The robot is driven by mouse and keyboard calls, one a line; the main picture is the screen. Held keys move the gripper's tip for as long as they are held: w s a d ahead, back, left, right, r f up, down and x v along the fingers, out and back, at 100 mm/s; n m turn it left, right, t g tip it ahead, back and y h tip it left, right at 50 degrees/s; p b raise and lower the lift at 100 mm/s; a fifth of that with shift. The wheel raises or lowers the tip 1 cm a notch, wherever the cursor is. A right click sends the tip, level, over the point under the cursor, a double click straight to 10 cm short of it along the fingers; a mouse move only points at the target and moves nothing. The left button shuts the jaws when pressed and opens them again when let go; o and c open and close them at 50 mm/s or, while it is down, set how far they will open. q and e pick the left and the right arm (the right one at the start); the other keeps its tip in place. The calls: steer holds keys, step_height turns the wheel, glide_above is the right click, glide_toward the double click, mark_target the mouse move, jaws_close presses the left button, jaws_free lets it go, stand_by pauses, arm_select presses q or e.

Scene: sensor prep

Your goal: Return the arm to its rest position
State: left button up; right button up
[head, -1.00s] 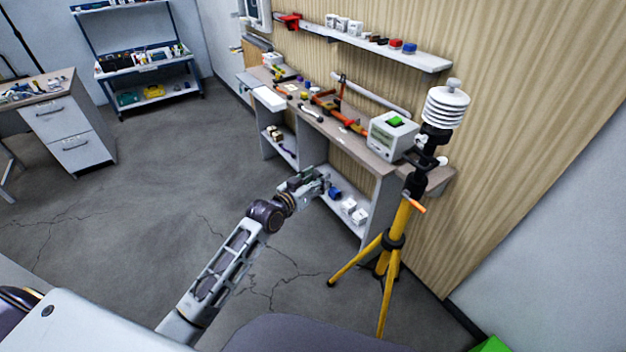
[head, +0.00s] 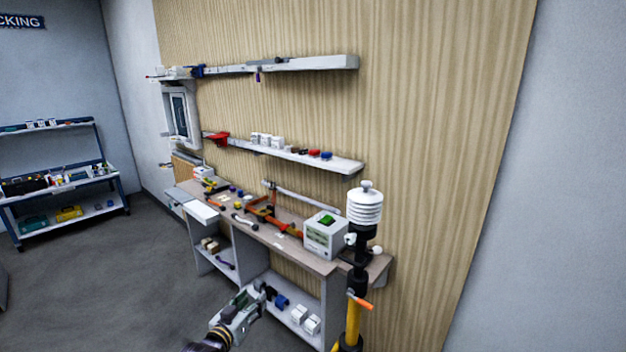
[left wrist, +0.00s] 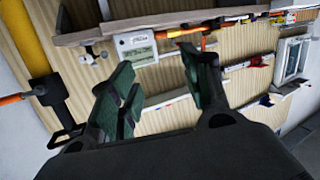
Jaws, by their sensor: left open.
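My left gripper (head: 262,292) reaches in from the bottom of the head view, in front of the workbench's lower shelf. It is open, and nothing shows between its fingers. In the left wrist view its green-padded fingers (left wrist: 160,88) are spread apart, with the bench and wall behind them. The rest of my left arm is mostly below the head view's edge. My right gripper is in neither view.
A yellow tripod (head: 352,322) with a white louvred sensor (head: 365,207) stands close right of my left gripper. The workbench (head: 318,265) carries a white box device (head: 325,238) and tools. Wall shelves (head: 345,165) hang above. Open floor (head: 120,290) lies to the left.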

arm_select(q)
steer(key=s+a+f+g+y, duration=0.1)
steer(key=s+a+f+g, duration=0.15)
steer(key=f, duration=0.85)
steer(key=s+a+f+g+y, duration=0.1)
steer(key=s+a+f, duration=0.25)
steer(key=f, duration=0.75)
steer(key=s+a+f+g+y, duration=0.2)
steer(key=s+a+f, duration=0.1)
steer(key=f, duration=0.8)
steer(key=s+a+f+g, duration=0.3)
steer(key=s+f+g, duration=0.1)
steer(key=s+f, duration=1.2)
steer(key=s+d+f+g, duration=0.1)
steer(key=s+f, duration=0.2)
steer(key=s, duration=0.7)
steer(key=s+d+f+g, duration=0.2)
steer(key=s+f, duration=0.2)
steer(key=s, duration=0.7)
steer(key=s+d+f+g, duration=0.1)
steer(key=s+f, duration=0.3)
steer(key=s, duration=0.7)
steer(key=shift+d+g, duration=0.35)
steer(key=shift+w, duration=0.1)
